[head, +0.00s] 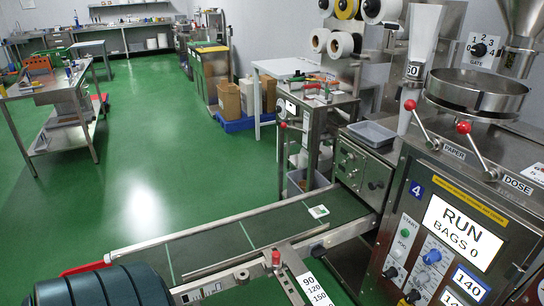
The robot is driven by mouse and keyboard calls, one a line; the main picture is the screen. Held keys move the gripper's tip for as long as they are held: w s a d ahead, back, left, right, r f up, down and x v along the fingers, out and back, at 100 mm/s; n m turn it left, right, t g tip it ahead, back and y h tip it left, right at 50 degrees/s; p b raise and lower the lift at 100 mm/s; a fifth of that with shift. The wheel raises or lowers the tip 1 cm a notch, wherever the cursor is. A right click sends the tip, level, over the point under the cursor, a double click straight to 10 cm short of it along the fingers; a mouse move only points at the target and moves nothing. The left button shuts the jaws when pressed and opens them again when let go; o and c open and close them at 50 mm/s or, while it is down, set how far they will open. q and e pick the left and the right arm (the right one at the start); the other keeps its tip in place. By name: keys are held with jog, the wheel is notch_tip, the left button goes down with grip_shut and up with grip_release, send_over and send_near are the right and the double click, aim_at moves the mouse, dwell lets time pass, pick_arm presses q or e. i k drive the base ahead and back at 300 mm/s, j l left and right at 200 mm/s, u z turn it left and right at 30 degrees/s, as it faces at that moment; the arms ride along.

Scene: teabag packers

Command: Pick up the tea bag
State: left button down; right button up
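A small white tea bag (318,211) with a greenish mark lies flat on the dark belt of the conveyor (215,247), near the end by the packing machine. Neither of my grippers shows in this view, and nothing touches the tea bag.
The packing machine (452,185), reading "RUN BAGS 0", fills the right. A metal rail with a red knob (276,257) crosses beside the belt's near side. A grey tray (371,133) sits behind the belt. A dark ribbed drum (103,287) stands at bottom left. Green floor beyond is open.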

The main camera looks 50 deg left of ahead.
aim_at(318, 212)
jog(key=u, duration=0.9)
